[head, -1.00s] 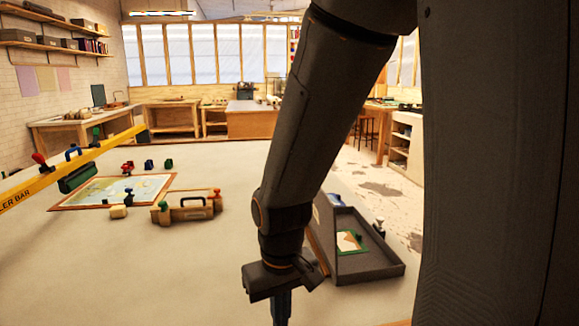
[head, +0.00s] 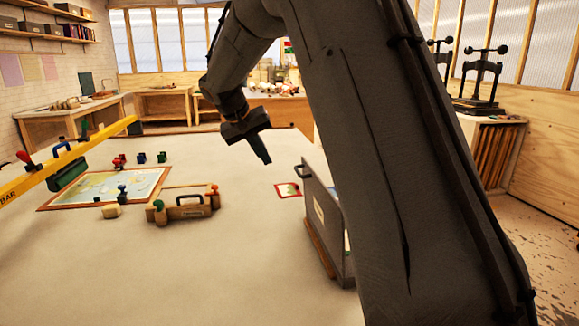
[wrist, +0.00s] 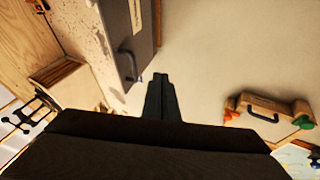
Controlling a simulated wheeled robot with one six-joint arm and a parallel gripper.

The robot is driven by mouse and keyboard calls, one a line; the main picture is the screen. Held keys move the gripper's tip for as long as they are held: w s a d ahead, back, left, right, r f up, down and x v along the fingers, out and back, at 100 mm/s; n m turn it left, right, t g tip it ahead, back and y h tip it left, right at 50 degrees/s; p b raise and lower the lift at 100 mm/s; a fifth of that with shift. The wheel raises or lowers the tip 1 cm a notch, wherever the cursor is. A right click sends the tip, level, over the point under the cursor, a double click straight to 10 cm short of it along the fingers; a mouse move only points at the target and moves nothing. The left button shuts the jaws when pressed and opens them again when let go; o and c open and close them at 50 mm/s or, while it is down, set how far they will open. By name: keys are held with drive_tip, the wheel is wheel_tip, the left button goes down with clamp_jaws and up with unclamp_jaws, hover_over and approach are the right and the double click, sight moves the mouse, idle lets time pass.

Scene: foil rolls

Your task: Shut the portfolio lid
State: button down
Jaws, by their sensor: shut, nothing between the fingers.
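The portfolio is a grey case on the table at the right of the head view, mostly hidden behind my arm. Its lid (head: 325,222) stands up on edge, showing its outer face with a pale label and a dark handle (head: 303,173). My gripper (head: 265,158) is shut and empty, above the table to the left of the lid and apart from it. In the wrist view, the shut fingers (wrist: 160,82) point toward bare table, with the lid (wrist: 143,30) and its handle (wrist: 127,66) just to their left.
A small red-framed card (head: 288,190) lies left of the lid. A wooden block with a black handle (head: 182,206), a framed map (head: 105,187) and a yellow bar (head: 70,160) are on the left. The middle of the table is clear.

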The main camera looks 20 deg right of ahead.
drive_tip(key=w+d+f+p, duration=0.3)
drive_tip(key=d+f+p, duration=0.2)
drive_tip(key=d, duration=0.4)
drive_tip(key=shift+w+d+f+m, duration=0.25)
drive_tip(key=shift+w+f+m, duration=0.05)
drive_tip(key=shift+f, duration=0.5)
